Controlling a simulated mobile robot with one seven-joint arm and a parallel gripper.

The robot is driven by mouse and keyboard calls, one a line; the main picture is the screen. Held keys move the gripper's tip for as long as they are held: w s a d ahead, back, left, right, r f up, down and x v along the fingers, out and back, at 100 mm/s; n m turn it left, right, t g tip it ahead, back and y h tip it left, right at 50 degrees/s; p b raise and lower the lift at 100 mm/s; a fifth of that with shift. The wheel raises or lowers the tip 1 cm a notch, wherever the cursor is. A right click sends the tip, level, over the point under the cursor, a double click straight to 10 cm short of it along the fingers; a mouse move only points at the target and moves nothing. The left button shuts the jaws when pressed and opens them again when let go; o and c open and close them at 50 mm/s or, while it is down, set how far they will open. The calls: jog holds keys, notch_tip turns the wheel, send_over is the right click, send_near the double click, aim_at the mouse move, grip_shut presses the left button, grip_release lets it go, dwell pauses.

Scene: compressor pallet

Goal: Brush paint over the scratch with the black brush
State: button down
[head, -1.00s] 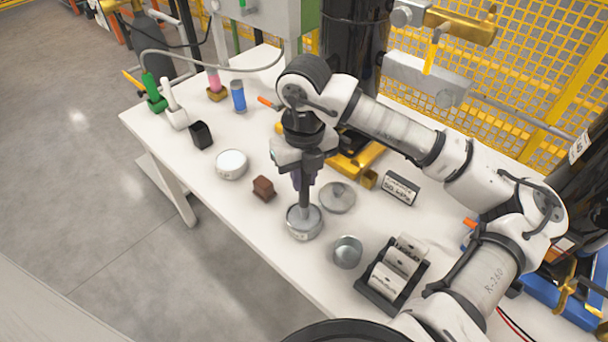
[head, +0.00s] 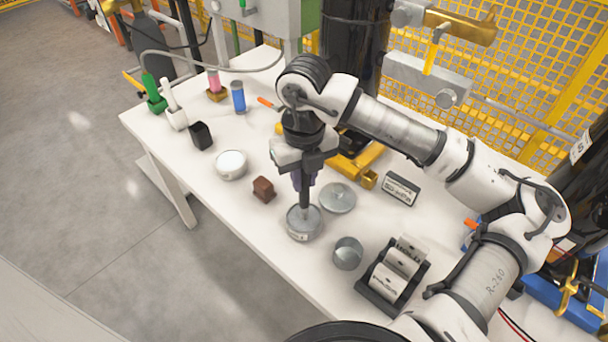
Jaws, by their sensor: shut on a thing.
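My gripper (head: 304,172) points straight down over the white table and is shut on a dark brush (head: 305,198), held upright. The brush's lower end is inside a round grey tin (head: 302,231) near the table's front edge; the tip is hidden in the tin. A black empty holder (head: 201,136) stands at the left, beside a white holder with a white-handled brush (head: 174,109) and a green holder with a green brush (head: 153,94). I cannot make out the scratch.
Near the tin are a round grey lid (head: 338,197), an open metal cup (head: 348,252), a brown block (head: 263,188) and a white-topped tin (head: 231,164). A rack of rolls (head: 394,272) is at the right. A dark labelled block (head: 401,188) stands behind the lid.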

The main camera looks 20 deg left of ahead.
jog(key=shift+r+p, duration=1.45)
jog(key=shift+r, duration=2.05)
jog(key=shift+f, duration=0.1)
